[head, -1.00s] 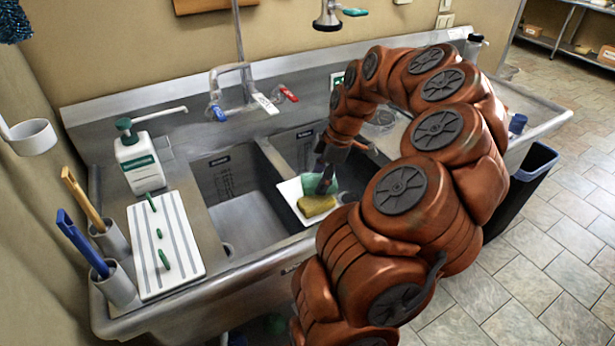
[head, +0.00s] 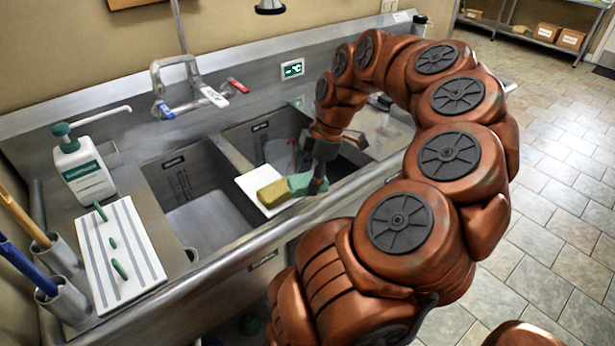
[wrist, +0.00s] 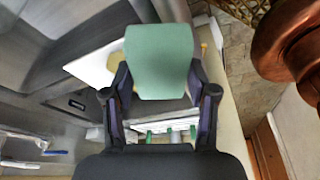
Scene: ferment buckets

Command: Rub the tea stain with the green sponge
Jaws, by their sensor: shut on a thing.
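The green sponge (head: 303,183) is held over the right end of a white board, just right of the yellow sponge (head: 272,193). My gripper (head: 317,180) is shut on the green sponge. In the wrist view the green sponge (wrist: 160,55) lies between the two fingers (wrist: 158,88). It hides much of the white board (wrist: 92,68) and most of the yellow sponge behind it. Whether the green sponge touches the board or the yellow sponge I cannot tell. I cannot make out the tea stain.
The white board (head: 250,182) lies across the sink's divider area. A left basin (head: 195,200), faucet (head: 183,85), soap bottle (head: 83,170) and striped white mat (head: 118,250) with several green pieces stand around. Brush holders (head: 65,300) are at the left front.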

